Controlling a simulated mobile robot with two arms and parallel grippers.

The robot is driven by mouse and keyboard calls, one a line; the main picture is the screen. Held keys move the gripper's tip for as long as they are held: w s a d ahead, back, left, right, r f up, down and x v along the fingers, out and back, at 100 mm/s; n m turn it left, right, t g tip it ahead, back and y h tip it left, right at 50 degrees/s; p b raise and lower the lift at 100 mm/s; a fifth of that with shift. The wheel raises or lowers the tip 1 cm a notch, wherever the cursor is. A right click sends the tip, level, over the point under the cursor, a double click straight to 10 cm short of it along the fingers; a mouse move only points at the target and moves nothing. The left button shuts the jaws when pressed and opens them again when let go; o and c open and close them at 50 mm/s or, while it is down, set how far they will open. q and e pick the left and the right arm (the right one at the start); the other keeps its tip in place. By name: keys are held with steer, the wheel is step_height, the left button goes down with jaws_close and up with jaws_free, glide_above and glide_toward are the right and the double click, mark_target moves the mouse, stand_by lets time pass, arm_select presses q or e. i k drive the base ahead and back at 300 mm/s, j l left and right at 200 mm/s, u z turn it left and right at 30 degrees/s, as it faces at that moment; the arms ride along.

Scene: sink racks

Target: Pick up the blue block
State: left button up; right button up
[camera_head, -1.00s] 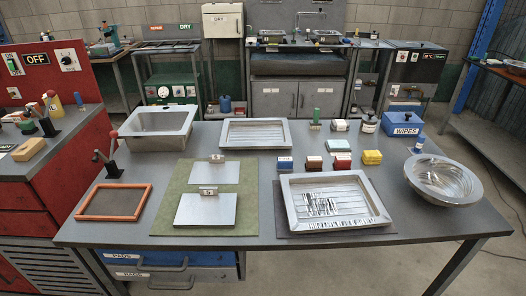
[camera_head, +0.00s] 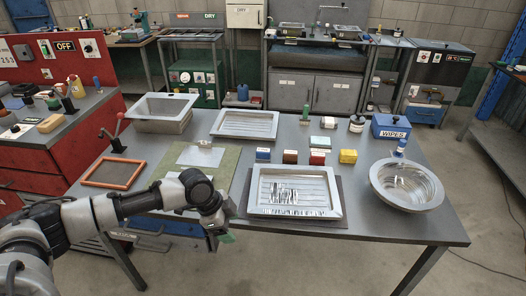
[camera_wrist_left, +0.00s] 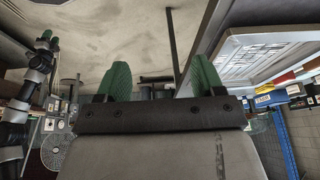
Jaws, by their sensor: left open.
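The blue block (camera_head: 263,154) has a pale label and stands on the grey table at the left end of a row of small blocks, behind the metal tray (camera_head: 294,191). My left gripper (camera_head: 222,238) is low at the table's front edge, left of the tray and well short of the block. In the left wrist view its green fingers (camera_wrist_left: 163,82) are apart with nothing between them. A labelled blue object (camera_wrist_left: 270,97) shows at the right there; I cannot tell which one it is. Another arm with green tips (camera_wrist_left: 46,42), seemingly my right, shows at the left; its opening is unclear.
A dark red block (camera_head: 290,157), a red-and-white block (camera_head: 317,158) and a yellow block (camera_head: 348,157) stand in the row. A metal bowl (camera_head: 406,184) is at the right, a blue wipes box (camera_head: 390,127) behind it. A green mat (camera_head: 222,178) lies left of the tray.

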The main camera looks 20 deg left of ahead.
mark_target(262, 153)
steer(key=i+j, duration=0.2)
steer(key=i, duration=0.25)
steer(key=i+j, duration=0.15)
steer(key=i, duration=0.35)
steer(key=i+j, duration=0.2)
steer(key=i, duration=0.25)
